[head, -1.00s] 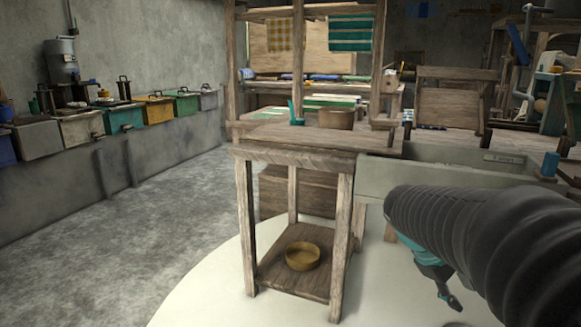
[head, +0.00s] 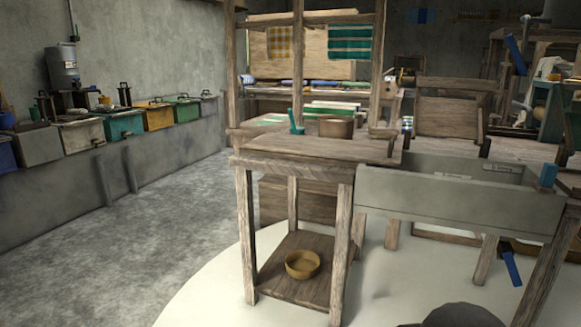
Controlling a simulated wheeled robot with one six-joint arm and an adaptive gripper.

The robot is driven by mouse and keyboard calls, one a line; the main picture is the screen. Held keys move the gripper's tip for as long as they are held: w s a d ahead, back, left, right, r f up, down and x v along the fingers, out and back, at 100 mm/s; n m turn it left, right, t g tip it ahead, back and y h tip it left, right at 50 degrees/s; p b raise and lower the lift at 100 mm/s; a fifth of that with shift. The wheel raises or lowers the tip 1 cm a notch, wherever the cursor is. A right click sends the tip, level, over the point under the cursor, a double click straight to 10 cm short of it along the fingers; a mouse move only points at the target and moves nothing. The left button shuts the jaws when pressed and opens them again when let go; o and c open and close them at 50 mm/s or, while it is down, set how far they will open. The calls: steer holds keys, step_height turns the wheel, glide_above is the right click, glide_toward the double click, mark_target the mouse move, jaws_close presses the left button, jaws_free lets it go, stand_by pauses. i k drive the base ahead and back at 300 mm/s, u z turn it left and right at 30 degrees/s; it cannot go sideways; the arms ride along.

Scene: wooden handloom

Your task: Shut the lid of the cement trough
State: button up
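The cement trough (head: 455,203) is the long pale grey box at the right, beside the wooden table. Its top looks open, and part of its inner far wall shows above the front wall. I cannot make out a lid for certain. A framed wooden panel (head: 453,110) stands upright behind the trough; I cannot tell whether it is joined to it. My gripper is out of view. Only a dark rounded part of my own body shows at the bottom edge.
Floor at left is clear.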

mark_target(390, 154)
steer(key=z, duration=0.05)
steer(key=k, duration=0.5)
steer(key=u, duration=0.55)
steer(key=i, duration=1.6)
steer(key=z, duration=0.6)
